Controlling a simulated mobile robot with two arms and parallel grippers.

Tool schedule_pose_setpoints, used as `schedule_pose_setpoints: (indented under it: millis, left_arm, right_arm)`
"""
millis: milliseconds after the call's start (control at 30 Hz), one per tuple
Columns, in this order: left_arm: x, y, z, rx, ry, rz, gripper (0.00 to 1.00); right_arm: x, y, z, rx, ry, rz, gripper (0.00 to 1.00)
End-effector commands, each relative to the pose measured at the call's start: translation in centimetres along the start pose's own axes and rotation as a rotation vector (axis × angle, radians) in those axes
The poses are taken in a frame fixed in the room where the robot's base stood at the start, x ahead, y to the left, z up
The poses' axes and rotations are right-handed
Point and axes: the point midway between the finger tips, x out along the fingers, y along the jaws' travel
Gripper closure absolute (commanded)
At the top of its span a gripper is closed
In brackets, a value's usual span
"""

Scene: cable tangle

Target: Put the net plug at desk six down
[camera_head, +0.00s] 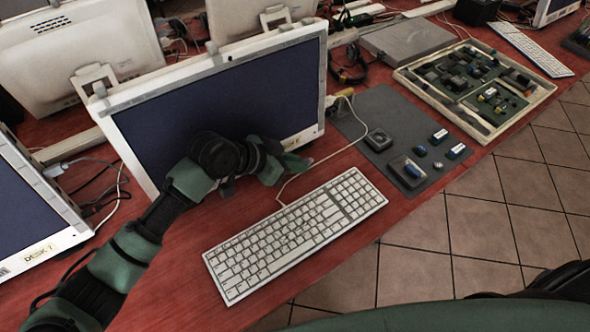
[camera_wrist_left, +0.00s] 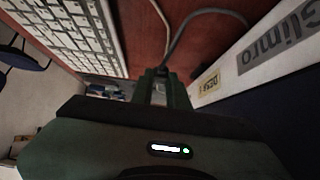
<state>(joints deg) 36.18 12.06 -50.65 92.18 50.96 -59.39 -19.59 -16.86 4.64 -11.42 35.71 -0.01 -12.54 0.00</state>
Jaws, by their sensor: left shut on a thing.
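My left gripper (camera_head: 303,164) is in front of the lower right part of the desk 6 monitor (camera_head: 225,100), low over the red desk. In the left wrist view, the left gripper (camera_wrist_left: 165,85) is shut on the net plug (camera_wrist_left: 162,72). Only a small dark end of the plug shows between the fingers. A grey cable (camera_wrist_left: 185,28) runs from it in a curve over the desk. The monitor's lower edge with the desk label (camera_wrist_left: 208,82) is close beside the fingers. My right gripper is not in view.
A white keyboard (camera_head: 295,233) lies in front of the monitor, its pale cable (camera_head: 318,165) crossing the desk. A grey mat (camera_head: 375,105) with small parts lies to the right, then a parts tray (camera_head: 408,78). Bare red desk (camera_head: 185,228) shows left of the keyboard.

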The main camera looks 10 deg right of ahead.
Motion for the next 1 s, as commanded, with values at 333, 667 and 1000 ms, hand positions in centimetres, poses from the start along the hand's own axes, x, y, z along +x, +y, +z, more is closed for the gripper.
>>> schedule_pose_setpoints:
  millis: [333, 667, 1000]
  left_arm:
    - [2.0, 0.1, 2.3, 0.000, 0.000, 0.001, 1.00]
    - [2.2, 0.1, 2.6, 0.000, 0.000, 0.001, 0.62]
    - [2.1, 0.1, 2.4, 0.000, 0.000, 0.001, 0.62]
  right_arm:
    - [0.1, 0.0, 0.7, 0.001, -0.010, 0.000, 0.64]
    - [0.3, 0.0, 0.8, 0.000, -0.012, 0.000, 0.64]
    - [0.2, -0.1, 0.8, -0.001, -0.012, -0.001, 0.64]
